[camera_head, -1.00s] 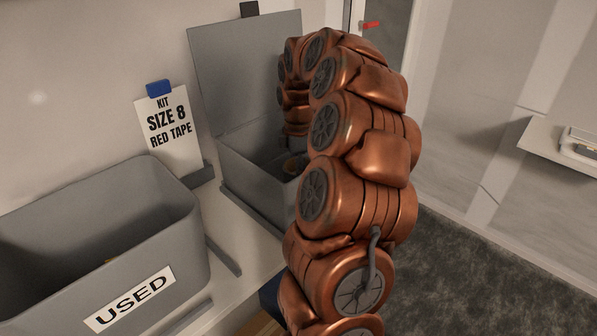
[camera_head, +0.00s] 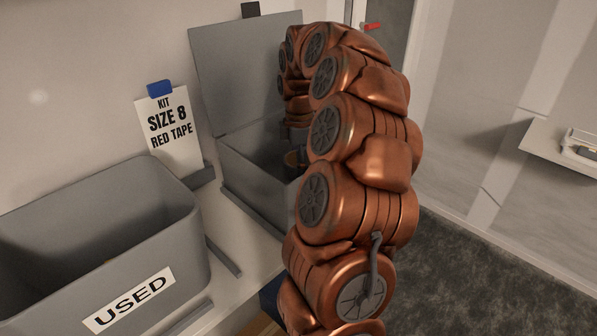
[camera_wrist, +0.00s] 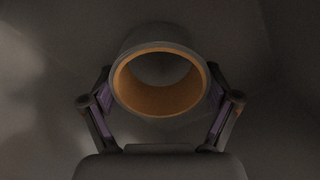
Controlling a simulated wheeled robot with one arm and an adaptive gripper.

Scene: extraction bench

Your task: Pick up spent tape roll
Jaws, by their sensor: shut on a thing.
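In the wrist view, a tape roll (camera_wrist: 160,101) with a grey outer face and an orange-brown inner core is held across its width. The fingers of my gripper (camera_wrist: 160,92) press on its left and right sides, and its open end faces the camera. In the head view, my gripper is mostly hidden inside the open grey lidded box (camera_head: 255,187). My arm hides the right part of the box.
A grey bin labelled USED (camera_head: 190,262) stands at the front left, with its deep interior in shadow. A sign reading KIT SIZE 8 RED TAPE (camera_head: 172,128) stands behind it. The box lid (camera_head: 240,75) is raised. A white shelf (camera_head: 545,145) is at the far right.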

